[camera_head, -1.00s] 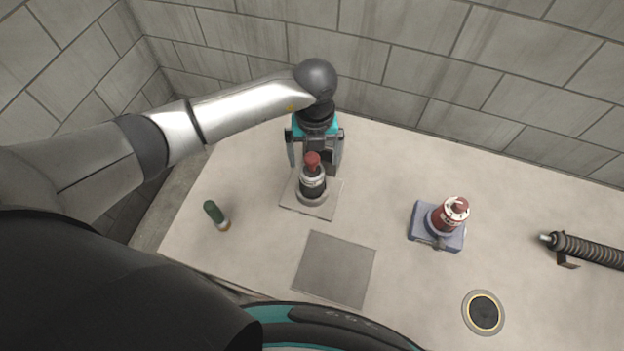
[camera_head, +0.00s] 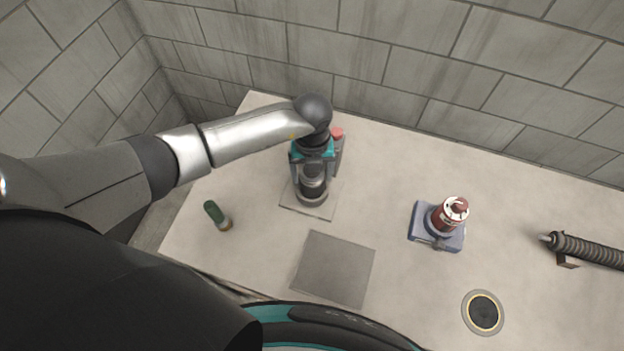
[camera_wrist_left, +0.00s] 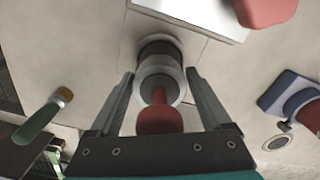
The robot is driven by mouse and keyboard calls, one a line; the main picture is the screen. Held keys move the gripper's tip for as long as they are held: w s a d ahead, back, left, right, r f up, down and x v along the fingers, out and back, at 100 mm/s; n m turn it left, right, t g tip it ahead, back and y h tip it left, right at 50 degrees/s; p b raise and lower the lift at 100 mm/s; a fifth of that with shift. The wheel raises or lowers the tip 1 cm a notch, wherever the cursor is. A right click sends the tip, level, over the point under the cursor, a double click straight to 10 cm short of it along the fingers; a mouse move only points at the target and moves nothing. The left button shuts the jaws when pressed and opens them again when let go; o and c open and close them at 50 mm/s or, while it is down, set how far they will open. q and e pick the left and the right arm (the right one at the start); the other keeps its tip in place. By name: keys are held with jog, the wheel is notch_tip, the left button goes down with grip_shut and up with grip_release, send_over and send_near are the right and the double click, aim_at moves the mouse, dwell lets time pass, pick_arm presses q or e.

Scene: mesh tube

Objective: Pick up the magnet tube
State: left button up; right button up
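A black and grey tube with a red top stands upright on a square plate (camera_head: 287,202) at the centre in the head view. In the wrist view its grey collar (camera_wrist_left: 161,84) and red knob (camera_wrist_left: 158,118) show between the fingers. My left gripper (camera_head: 314,183) is over the tube and hides its red top in the head view. Its fingers (camera_wrist_left: 162,75) are apart, one on each side, with gaps to the tube. A red tube (camera_head: 448,214) stands on a blue base (camera_head: 424,226) to the right. I cannot tell which tube is the magnet tube.
A green tube (camera_head: 213,211) lies to the left. A bare grey square plate (camera_head: 334,268) is in front. A round dark disc (camera_head: 484,312) and a ribbed cylinder (camera_head: 590,250) are at the right. A red-topped grey item (camera_head: 337,133) is behind my gripper, near the wall.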

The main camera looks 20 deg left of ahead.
pick_arm(q)
grip_shut()
dwell(0.4)
